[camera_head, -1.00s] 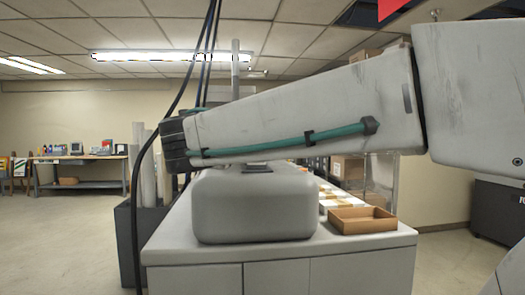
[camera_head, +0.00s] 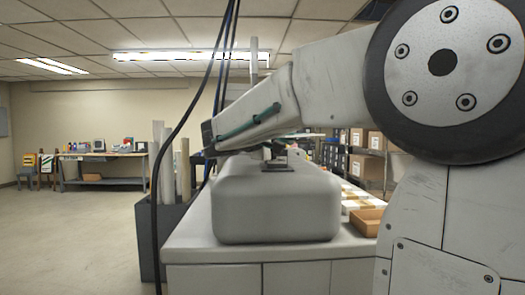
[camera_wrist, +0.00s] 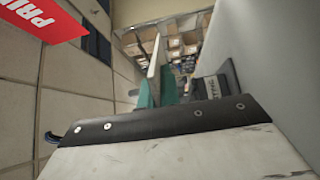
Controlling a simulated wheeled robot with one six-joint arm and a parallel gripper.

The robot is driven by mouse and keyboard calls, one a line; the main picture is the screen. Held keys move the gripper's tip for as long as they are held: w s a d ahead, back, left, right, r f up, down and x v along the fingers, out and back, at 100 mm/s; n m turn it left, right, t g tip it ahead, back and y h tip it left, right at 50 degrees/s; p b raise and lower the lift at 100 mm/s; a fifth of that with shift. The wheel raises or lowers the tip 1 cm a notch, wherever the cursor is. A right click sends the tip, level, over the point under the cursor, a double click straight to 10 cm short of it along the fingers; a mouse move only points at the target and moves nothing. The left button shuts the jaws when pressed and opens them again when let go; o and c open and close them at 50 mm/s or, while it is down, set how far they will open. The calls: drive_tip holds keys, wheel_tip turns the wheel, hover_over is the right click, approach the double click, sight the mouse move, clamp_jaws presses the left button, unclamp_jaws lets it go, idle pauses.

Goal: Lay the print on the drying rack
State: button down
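I cannot make out the print or a drying rack for certain in either view. In the head view my arm reaches from the right across the picture, over a grey rounded machine (camera_head: 275,205) on a white counter (camera_head: 240,255). My gripper is hidden behind the arm there. In the wrist view a pale housing with a dark screwed plate fills the bottom, and narrow teal and cream parts, perhaps my gripper (camera_wrist: 158,85), stick out beyond it.
A wooden tray (camera_head: 367,220) and white stacks (camera_head: 355,196) lie on the counter's right. A dark bin (camera_head: 165,225) with upright rolls stands left of it. Shelves of boxes (camera_head: 366,168) stand behind. A red sign (camera_wrist: 42,18) hangs overhead. The left floor is open.

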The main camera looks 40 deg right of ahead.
drive_tip(key=w, duration=0.3)
drive_tip(key=shift+w+a+f, duration=0.2)
drive_tip(key=shift+w+a, duration=0.15)
drive_tip(key=shift+w, duration=0.05)
drive_tip(key=shift+f, duration=1.7)
drive_tip(key=shift+f, duration=0.1)
drive_tip(key=c, duration=1.6)
unclamp_jaws()
drive_tip(key=shift+f, duration=0.1)
drive_tip(key=shift+r, duration=0.2)
drive_tip(key=a, duration=1.2)
drive_tip(key=shift+s, duration=0.3)
